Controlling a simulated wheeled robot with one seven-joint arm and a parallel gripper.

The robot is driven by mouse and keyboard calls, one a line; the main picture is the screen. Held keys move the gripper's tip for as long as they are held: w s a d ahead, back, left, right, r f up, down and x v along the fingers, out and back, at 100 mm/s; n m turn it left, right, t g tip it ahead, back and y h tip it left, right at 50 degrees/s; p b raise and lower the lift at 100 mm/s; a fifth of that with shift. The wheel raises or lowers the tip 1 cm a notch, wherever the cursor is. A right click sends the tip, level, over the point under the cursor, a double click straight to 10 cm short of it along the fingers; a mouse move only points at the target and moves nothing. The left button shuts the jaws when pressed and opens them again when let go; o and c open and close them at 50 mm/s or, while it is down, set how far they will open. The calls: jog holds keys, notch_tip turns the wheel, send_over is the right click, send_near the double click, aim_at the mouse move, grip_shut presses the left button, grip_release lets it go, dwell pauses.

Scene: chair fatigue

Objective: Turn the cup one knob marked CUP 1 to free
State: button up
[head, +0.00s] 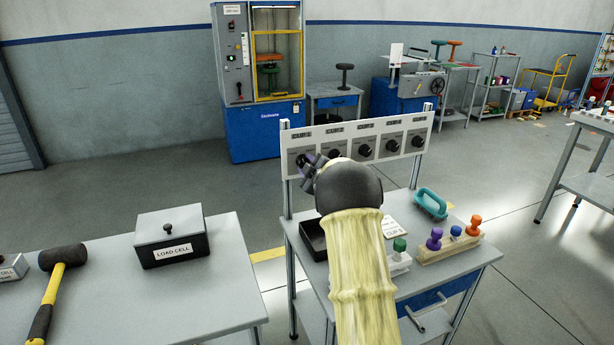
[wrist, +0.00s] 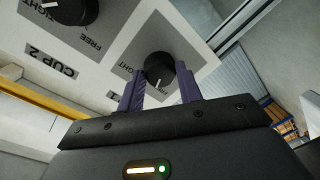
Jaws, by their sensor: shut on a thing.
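The panel (head: 343,142) carries a row of several black knobs, and my gripper (head: 307,164) is at the leftmost one. In the wrist view my gripper (wrist: 161,92) has its purple fingers shut on the black cup one knob (wrist: 163,68), one on each side. The knob's white mark points down in the picture, away from the part-covered TIGHT word (wrist: 129,77) on the left. The label below is mostly hidden by the fingers; only its end, a 1, shows. Any FREE word for this knob is hidden.
The CUP 2 knob (wrist: 70,8) sits close by on the panel. A load cell box (head: 172,238) and mallet (head: 57,270) lie on the left table.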

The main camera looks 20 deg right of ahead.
jog(key=shift+n+h+b, duration=0.3)
jog(key=shift+n+b, duration=1.9)
jog(key=shift+r, duration=0.1)
jog(key=o, duration=1)
jog(key=s, duration=0.5)
jog(key=s+r, duration=0.1)
jog(key=s, duration=1.1)
jog(key=shift+s+a+r, duration=0.1)
jog(key=shift+s+r, duration=0.05)
jog(key=shift+r, duration=0.05)
